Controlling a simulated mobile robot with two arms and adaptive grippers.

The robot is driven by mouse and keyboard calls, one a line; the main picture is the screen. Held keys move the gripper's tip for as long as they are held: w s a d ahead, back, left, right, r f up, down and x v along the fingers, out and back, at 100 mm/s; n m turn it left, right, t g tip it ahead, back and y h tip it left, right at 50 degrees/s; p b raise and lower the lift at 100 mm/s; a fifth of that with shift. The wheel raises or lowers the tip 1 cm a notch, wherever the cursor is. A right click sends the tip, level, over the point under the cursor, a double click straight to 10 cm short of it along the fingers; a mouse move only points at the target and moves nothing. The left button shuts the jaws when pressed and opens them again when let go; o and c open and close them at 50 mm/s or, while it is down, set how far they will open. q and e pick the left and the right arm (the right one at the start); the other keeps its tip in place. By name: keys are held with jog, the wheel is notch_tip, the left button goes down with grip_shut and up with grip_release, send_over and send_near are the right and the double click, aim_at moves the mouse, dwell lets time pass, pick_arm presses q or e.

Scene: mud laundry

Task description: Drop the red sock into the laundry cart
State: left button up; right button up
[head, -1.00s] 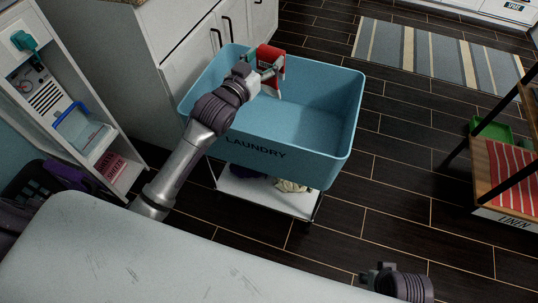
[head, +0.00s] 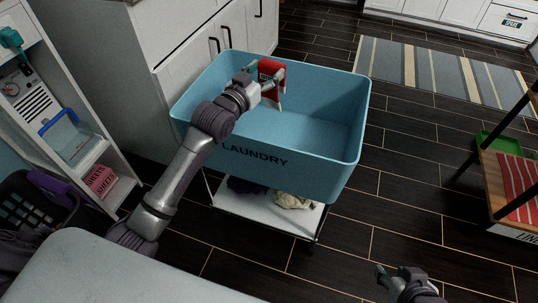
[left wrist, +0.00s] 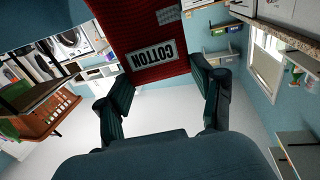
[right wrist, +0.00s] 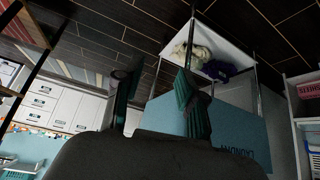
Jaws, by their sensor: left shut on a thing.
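The red sock (head: 272,68) with a pale label is in my left gripper (head: 268,84), above the open blue laundry cart (head: 345,172). In the left wrist view the red sock (left wrist: 140,25) hangs between the fingers, with a "COTTON" label facing me. My left gripper (left wrist: 158,95) is shut on it. The cart is marked "LAUNDRY", and the visible part of its bin looks empty. My right gripper (head: 395,274) is at the lower right, away from the cart. In the right wrist view its fingers (right wrist: 158,85) are apart with nothing between them.
The cart's lower shelf (head: 255,208) holds dark purple and cream cloths. A white cabinet (head: 185,70) stands behind the cart. A shelf unit (head: 110,160) is at left, a linen rack (head: 500,180) at right. Dark floor and a striped rug (head: 430,75) are clear.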

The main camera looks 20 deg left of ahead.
pick_arm(q)
jog(key=shift+f+b, duration=1.35)
jog(key=shift+b, duration=0.1)
pick_arm(e)
jog(key=w+a+r+t+y, duration=0.2)
jog(key=w+a+r+t, duration=0.2)
jog(key=w+r+t, duration=0.4)
jog(key=shift+w+r+t+y, duration=0.3)
jog(key=shift+w+r, duration=0.4)
jog(key=shift+r, duration=0.3)
pick_arm(q)
jog(key=o, duration=1.1)
notch_tip(320, 180, up, 10)
jog(key=shift+f, duration=0.1)
